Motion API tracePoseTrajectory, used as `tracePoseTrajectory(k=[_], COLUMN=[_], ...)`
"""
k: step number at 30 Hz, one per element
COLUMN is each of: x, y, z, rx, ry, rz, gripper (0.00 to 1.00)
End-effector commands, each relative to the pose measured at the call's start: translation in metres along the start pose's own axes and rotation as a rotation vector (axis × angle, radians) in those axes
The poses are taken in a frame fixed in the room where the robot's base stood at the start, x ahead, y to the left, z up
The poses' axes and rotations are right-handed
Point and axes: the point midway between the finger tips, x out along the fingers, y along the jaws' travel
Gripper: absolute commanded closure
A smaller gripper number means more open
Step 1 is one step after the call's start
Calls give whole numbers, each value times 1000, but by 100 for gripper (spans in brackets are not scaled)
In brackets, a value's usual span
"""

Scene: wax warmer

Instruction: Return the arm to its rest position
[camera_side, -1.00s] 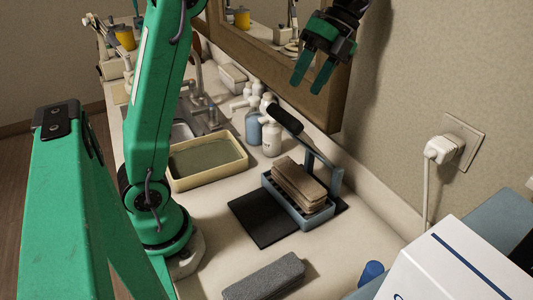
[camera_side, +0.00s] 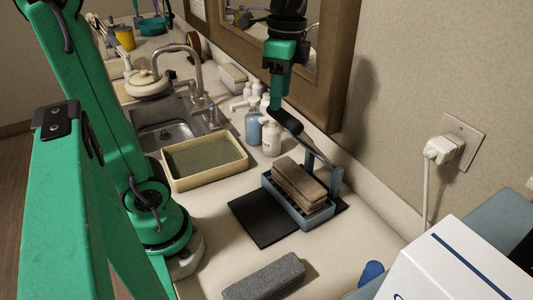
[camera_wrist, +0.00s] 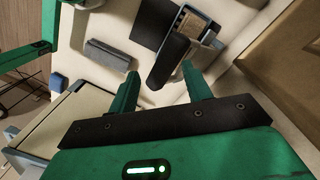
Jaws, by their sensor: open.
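My gripper (camera_side: 277,98) hangs pointing down in front of the mirror frame, above the black-ended arm of the blue rack. It holds nothing that I can see. In the wrist view its two green fingers (camera_wrist: 160,76) stand apart, with a clear gap between them. The blue rack (camera_side: 287,203) stands on the counter with a stack of brown pads (camera_side: 300,184) in it. Its black end (camera_side: 285,120) is near my fingertips in the side view; I cannot tell the depth between them. The rack's black end also shows beyond the fingers in the wrist view (camera_wrist: 168,60).
A dark mat (camera_side: 258,222) lies beside the rack. A cream tray (camera_side: 237,171), a sink (camera_side: 165,132) with a tap, and bottles (camera_side: 272,138) stand further back. A grey block (camera_side: 265,277) and a white box (camera_side: 455,268) are at the front. The wall and mirror frame (camera_side: 333,70) are close behind.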

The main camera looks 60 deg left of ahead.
Motion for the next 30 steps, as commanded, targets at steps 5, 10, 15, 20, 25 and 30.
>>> tracePoseTrajectory(k=[5, 10, 15, 20, 25, 30], x=[8, 19, 31, 45, 60, 68], y=[12, 20, 28, 35, 42, 45], z=[12, 21, 28, 34, 40, 43], rx=[-176, -321, -452, -573, -689, -759], ry=[91, 175, 267, 361, 458, 519], rz=[-78, -130, -171, -200, -218, -222], gripper=[51, 51, 51, 51, 51, 51])
